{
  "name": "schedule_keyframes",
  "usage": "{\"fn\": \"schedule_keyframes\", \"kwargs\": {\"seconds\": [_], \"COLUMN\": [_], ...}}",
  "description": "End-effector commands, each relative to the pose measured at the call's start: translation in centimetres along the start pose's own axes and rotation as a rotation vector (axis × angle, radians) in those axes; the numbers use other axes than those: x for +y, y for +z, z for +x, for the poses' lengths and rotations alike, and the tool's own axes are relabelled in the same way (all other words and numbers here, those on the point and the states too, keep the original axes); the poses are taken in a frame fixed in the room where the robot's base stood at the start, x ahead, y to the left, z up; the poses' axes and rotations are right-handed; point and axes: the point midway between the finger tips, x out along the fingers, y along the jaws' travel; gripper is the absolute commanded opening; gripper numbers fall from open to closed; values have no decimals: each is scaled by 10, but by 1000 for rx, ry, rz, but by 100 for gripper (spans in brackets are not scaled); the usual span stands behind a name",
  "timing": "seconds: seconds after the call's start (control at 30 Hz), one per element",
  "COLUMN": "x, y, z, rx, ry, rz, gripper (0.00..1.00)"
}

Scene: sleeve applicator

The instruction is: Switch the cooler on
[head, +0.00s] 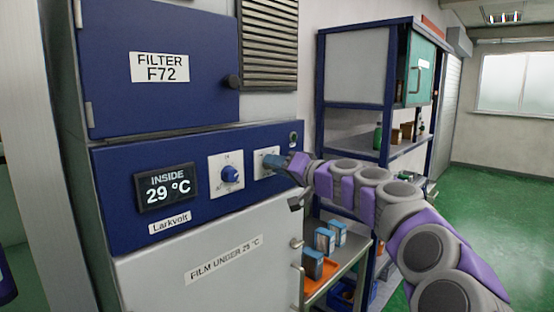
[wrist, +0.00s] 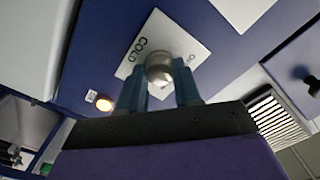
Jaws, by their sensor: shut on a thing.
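The cooler's blue control panel (head: 122,210) carries a display (head: 167,189) reading INSIDE 29 °C. A blue rotary knob (head: 231,175) sits on a white plate right of the display. Farther right is a second white plate (head: 260,170), partly hidden by my gripper (head: 276,161). In the wrist view this plate (wrist: 192,42) reads COLD, and a round metal knob (wrist: 159,67) stands out from it. My gripper (wrist: 160,88) is shut on that knob, one blue finger on each side.
Above the panel is a blue door labelled FILTER F72 (head: 160,67) with a dark knob (head: 233,82). Below is a pale door labelled FILM UNDER 25 °C (head: 222,261). A cart with blue boxes (head: 324,240) stands at the right, before a shelf unit (head: 352,50). Green floor is free farther right.

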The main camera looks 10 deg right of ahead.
Motion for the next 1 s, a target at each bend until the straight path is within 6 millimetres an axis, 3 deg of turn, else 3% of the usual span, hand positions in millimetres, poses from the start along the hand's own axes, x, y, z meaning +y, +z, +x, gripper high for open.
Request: {"fn": "schedule_keyframes", "kwargs": {"seconds": [0.5,1.0], "x": [0,4], "y": [-3,0], "z": [1,1], "rx": [2,3], "ry": [1,4], "rz": [470,698], "gripper": [3,3]}}
